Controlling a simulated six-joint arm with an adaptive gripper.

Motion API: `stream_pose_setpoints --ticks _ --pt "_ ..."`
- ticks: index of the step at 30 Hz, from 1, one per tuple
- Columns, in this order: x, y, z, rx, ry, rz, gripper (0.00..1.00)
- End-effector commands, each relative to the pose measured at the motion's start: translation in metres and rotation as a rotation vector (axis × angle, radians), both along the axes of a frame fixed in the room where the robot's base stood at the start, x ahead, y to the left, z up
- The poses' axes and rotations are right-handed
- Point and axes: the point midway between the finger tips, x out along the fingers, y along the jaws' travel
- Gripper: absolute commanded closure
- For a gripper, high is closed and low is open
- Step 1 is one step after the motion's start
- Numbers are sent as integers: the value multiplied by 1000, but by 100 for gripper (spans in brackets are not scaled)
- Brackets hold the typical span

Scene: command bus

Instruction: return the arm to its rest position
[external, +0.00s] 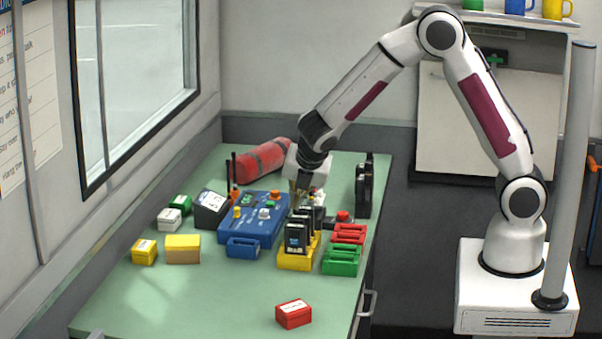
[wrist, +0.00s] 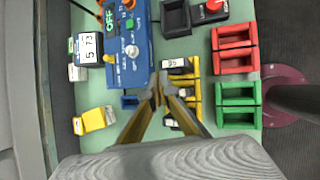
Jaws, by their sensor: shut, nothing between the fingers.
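My arm is bent over the green table (external: 200,290) in the external view, with its elbow high and its base at the right. My gripper (external: 302,192) points down just behind the yellow rack (external: 297,263), which holds several black radios. In the wrist view my gripper (wrist: 158,90) has its two fingers meeting at the tips, shut and empty, in front of the rack area. Its fingertips are partly hidden in the external view, and I cannot tell how high they are above the rack.
A blue control box (external: 246,217) stands left of the rack. Red holders (external: 349,234) and green holders (external: 341,262) stand right. A red extinguisher (external: 264,160) lies behind. A grey pole (external: 572,180) rises beside my base.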

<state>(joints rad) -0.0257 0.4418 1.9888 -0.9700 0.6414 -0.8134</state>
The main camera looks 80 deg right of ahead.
Motion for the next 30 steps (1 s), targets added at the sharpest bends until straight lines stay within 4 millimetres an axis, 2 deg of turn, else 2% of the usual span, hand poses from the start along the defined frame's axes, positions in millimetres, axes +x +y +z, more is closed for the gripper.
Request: stream_pose_setpoints --ticks 3,12,30 --pt "-29 3 11 74 -53 -183 100" --pt "-93 18 40 234 -170 -571 100" --pt "-196 62 90 522 -333 -1132 100"
